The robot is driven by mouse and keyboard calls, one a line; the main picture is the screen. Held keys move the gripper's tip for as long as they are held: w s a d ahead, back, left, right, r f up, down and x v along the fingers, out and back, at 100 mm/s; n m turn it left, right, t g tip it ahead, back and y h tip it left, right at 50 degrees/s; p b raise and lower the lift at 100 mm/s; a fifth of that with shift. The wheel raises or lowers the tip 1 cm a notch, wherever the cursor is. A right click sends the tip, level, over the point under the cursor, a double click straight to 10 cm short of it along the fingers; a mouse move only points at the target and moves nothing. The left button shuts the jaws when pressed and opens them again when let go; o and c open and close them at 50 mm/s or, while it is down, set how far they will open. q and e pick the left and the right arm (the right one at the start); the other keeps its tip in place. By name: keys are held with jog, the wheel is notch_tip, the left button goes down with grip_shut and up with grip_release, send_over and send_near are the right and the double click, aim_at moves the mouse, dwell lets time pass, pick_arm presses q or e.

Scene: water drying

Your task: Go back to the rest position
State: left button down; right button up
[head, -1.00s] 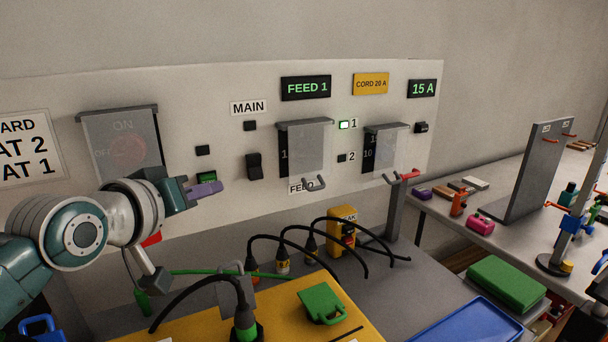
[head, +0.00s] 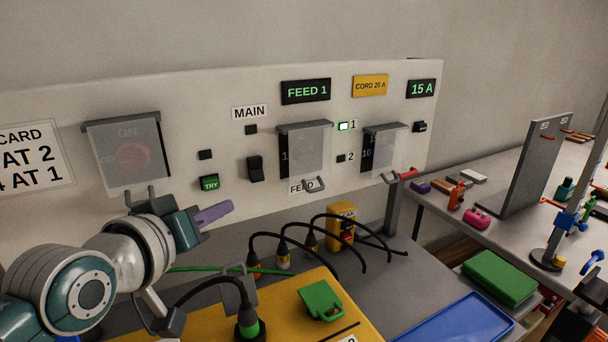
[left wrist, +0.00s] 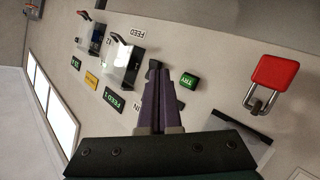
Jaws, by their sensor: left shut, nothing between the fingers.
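My left gripper (head: 214,214) is in front of the white panel (head: 220,110) in the head view, below the green TRY button (head: 209,182). Its purple fingers are together with nothing between them, apart from the panel as far as I can tell. In the left wrist view the shut fingers (left wrist: 162,84) point at the panel, with the TRY button (left wrist: 189,81) to their right. My right gripper shows in neither view.
A clear cover (head: 127,155) hangs over the main switch. A red padlock (left wrist: 275,73) shows in the wrist view. Below are a yellow board (head: 285,305) with black cables, a green part (head: 321,301) and a blue tray (head: 455,322). A side bench stands right.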

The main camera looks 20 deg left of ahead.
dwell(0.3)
pick_arm(q)
jog(key=s+d+f+m+g+h, duration=0.1)
jog(key=s+d+m+g, duration=0.25)
jog(key=s, duration=0.45)
jog(key=s+d+f+m+g, duration=0.2)
jog(key=s+d+g, duration=0.15)
jog(key=s, duration=0.45)
jog(key=s+d+f+m+g+h, duration=0.1)
jog(key=s+d+m+g, duration=0.2)
jog(key=s, duration=0.5)
notch_tip(320, 180, up, 36)
jog(key=s+a+g+p, duration=0.1)
jog(key=p, duration=3.4)
jog(key=shift+f+p, duration=0.2)
jog(key=shift+p, duration=0.2)
